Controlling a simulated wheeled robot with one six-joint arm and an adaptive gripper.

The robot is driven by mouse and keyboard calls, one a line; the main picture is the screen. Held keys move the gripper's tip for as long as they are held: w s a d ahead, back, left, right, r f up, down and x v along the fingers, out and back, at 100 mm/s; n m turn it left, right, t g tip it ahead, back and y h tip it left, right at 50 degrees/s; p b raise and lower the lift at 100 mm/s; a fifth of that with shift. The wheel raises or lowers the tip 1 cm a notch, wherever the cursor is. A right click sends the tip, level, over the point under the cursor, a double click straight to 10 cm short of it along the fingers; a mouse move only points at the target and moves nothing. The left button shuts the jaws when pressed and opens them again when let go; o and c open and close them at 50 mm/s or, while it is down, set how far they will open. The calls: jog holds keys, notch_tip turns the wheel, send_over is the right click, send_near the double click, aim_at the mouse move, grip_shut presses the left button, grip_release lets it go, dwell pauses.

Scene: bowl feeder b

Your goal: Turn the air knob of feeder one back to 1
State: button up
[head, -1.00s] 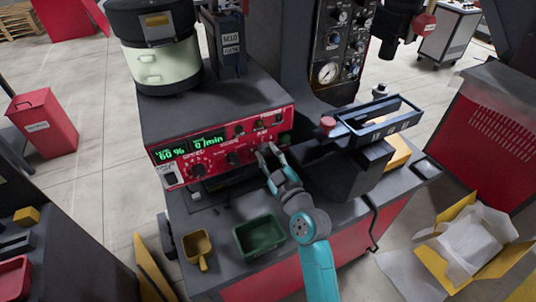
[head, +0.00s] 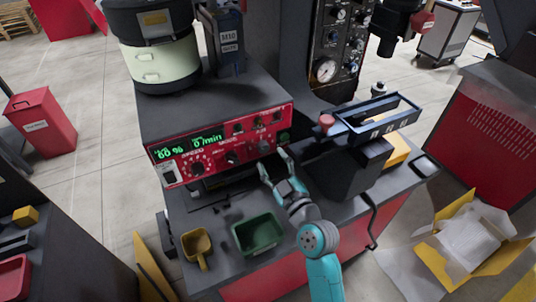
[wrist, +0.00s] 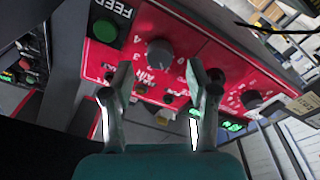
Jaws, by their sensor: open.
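The air knob (wrist: 160,53) is a dark round knob on the red control panel (wrist: 215,55), with the word AIR beside it in the wrist view. Small digits stand around it, but its pointer is not clear enough to read the setting. In the head view the air knob (head: 263,147) is the right one of the row, near the green button. My gripper (head: 273,161) is open and empty, just in front of and below the knob. In the wrist view the gripper (wrist: 157,75) has its fingers apart, with the knob showing beyond the gap between them, not touched.
A green button (wrist: 105,30) sits beside the air knob. Other knobs (head: 232,157) and a lit green display (head: 190,146) are further left. A green tray (head: 257,235) and a yellow scoop (head: 197,246) lie below. The dark feeder track (head: 375,122) stands close on the right.

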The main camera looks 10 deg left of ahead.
jog(key=v, duration=0.8)
jog(key=shift+s+d, duration=0.1)
jog(key=s+d+f+m+h, duration=0.4)
jog(key=s+d+f, duration=0.25)
jog(key=s, duration=0.25)
jog(key=s+d+f+m+h, duration=0.3)
jog(key=s+d+f+m, duration=0.1)
jog(key=s+d+f, duration=0.3)
jog(key=s+d+r+m+h, duration=0.1)
jog(key=s+d+r+m, duration=0.1)
jog(key=s, duration=1)
jog(key=s+d+r+m+g+h, duration=0.1)
jog(key=s+d+r+m+h, duration=0.1)
jog(key=s, duration=1)
jog(key=shift+d+r+m+h, duration=0.35)
jog(key=shift+d+r, duration=0.45)
jog(key=shift+d, duration=0.35)
